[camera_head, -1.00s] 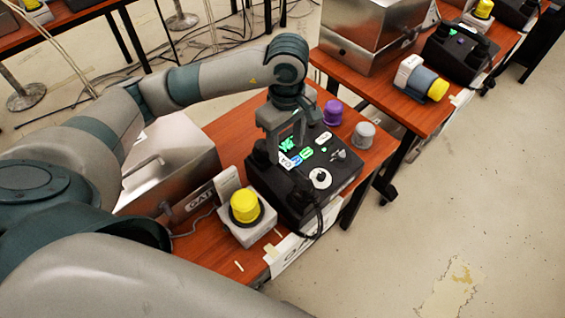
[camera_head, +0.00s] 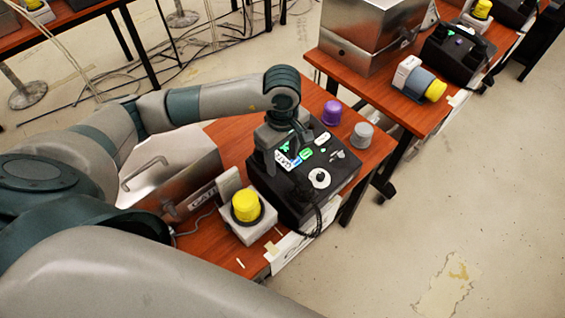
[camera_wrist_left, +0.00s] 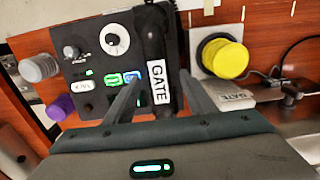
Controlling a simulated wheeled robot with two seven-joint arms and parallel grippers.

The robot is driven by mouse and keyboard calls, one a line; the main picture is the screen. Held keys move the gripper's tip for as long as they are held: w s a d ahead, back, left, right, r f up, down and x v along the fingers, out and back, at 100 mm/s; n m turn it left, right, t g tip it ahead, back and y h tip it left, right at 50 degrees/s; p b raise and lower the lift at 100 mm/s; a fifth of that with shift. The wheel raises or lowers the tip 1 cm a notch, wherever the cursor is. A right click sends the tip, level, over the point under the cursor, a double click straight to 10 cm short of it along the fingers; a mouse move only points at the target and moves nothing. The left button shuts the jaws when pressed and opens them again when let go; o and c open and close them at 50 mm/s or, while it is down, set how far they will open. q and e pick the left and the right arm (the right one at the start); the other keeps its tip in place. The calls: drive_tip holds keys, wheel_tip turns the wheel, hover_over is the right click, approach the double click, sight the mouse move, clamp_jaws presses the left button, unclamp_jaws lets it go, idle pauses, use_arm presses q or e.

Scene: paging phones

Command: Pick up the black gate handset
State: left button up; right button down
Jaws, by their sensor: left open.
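The black gate handset (camera_wrist_left: 151,38) lies on the black phone console (camera_wrist_left: 100,15), with a white GATE label on it, in the left wrist view. My left gripper (camera_head: 279,152) is low over the console's left part in the head view and hides much of the handset there. In the left wrist view the left gripper (camera_wrist_left: 162,80) is open, with one finger on each side of the labelled handset. I cannot tell whether either finger touches it. The console (camera_head: 335,182) also shows in the head view. My right gripper is out of view.
A yellow button on a white box (camera_head: 246,207) stands close left of the console. Purple (camera_head: 332,112) and grey (camera_head: 362,135) knobs stand behind and right. A metal box (camera_head: 160,160) is at the left. Another table (camera_head: 400,112) holds a similar phone (camera_head: 458,52).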

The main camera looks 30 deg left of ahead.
use_arm(q)
drive_tip(key=shift+f, duration=0.65)
clamp_jaws()
drive_tip(key=shift+r, duration=0.1)
